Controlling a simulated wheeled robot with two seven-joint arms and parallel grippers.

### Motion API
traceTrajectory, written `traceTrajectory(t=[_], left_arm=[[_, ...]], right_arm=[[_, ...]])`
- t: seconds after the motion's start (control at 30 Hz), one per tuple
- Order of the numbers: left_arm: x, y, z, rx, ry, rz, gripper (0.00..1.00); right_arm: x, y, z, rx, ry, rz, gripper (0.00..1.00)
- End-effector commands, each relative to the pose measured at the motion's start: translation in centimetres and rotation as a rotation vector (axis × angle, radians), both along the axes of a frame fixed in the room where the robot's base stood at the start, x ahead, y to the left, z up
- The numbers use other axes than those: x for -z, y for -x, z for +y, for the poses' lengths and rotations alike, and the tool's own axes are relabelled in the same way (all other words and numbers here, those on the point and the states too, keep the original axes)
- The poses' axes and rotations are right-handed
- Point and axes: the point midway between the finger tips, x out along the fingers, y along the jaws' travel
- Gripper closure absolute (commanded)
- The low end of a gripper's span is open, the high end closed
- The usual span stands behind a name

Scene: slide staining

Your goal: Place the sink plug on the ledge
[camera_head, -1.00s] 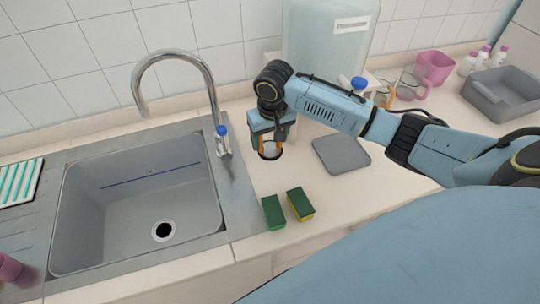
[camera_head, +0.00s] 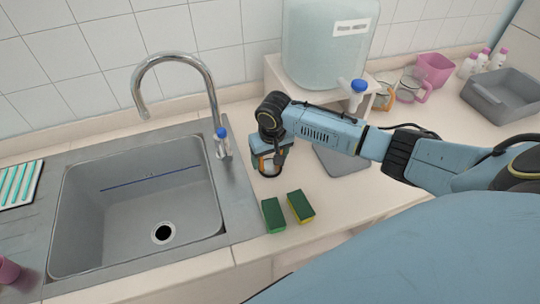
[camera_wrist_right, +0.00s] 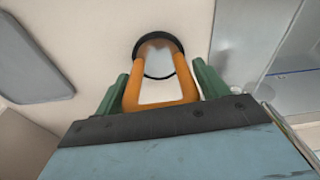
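The sink plug, a small round piece with a black rim, is on the counter right of the tap. In the right wrist view the plug (camera_wrist_right: 158,55) shows its black rim and pale middle just beyond my fingertips. My right gripper (camera_head: 269,165) points down over it, low at the counter. Its orange fingers stand apart, one on each side of the plug. The same gripper shows in the wrist view (camera_wrist_right: 160,75). Contact between fingers and rim cannot be told. A pale ledge (camera_head: 240,92) runs along the tiled wall behind the sink. My left gripper is out of view.
The sink (camera_head: 120,225) and tap (camera_head: 213,100) are on the left. Two green sponges (camera_head: 274,215) (camera_head: 301,207) lie in front of the gripper. A grey board (camera_head: 345,160) lies under my right arm. A water tank (camera_head: 328,45) stands behind it.

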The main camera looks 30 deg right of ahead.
Motion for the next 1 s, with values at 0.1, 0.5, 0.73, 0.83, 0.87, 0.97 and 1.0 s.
traceTrajectory(t=[0.1,0.5,0.73,0.83,0.87,0.97,1.0], left_arm=[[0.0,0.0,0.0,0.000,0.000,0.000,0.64],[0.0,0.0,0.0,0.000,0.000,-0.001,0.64],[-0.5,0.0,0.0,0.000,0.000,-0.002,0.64],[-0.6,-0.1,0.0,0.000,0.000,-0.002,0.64],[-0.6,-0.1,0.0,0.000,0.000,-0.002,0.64],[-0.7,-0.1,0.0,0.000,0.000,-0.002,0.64],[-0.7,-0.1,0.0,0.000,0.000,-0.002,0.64]], right_arm=[[0.0,0.0,0.0,0.000,0.000,0.001,0.11],[-1.0,0.0,0.0,-0.001,0.000,-0.001,0.11],[-5.4,0.5,0.1,-0.001,0.000,-0.003,0.11],[-7.6,0.8,0.1,-0.001,0.000,-0.003,0.11],[-8.3,0.9,0.2,-0.001,0.000,-0.003,0.11],[-10.0,1.1,0.2,-0.001,0.001,-0.003,0.11],[-10.6,1.2,0.2,0.000,-0.001,-0.002,0.11]])
